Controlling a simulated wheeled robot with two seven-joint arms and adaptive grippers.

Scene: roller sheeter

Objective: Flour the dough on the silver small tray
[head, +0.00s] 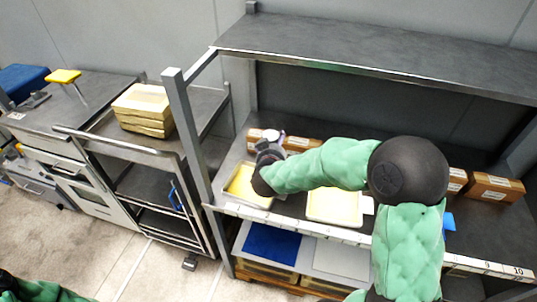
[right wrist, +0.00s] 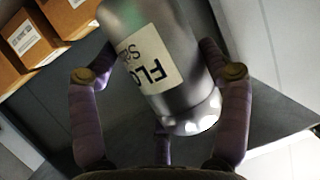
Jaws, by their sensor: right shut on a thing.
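My right gripper (head: 268,152) is shut on a silver flour shaker (right wrist: 165,60), whose label is partly readable as "FLO". The fingers close around it in the right wrist view (right wrist: 158,75), and it is tilted. In the head view the gripper is at the back edge of a small greyish tray (head: 228,181) on the shelf. That tray holds yellow dough (head: 243,182), partly hidden by my arm. A second, pale tray (head: 309,213) with yellow content (head: 336,205) lies to its right. Whether flour is on the dough cannot be told. My left gripper is out of view.
Brown boxes (head: 495,188) line the back of the shelf, also in the right wrist view (right wrist: 28,38). An upper shelf (head: 380,62) overhangs the trays. A metal post (head: 187,140) stands left of them. A cart with stacked yellow trays (head: 143,108) is farther left.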

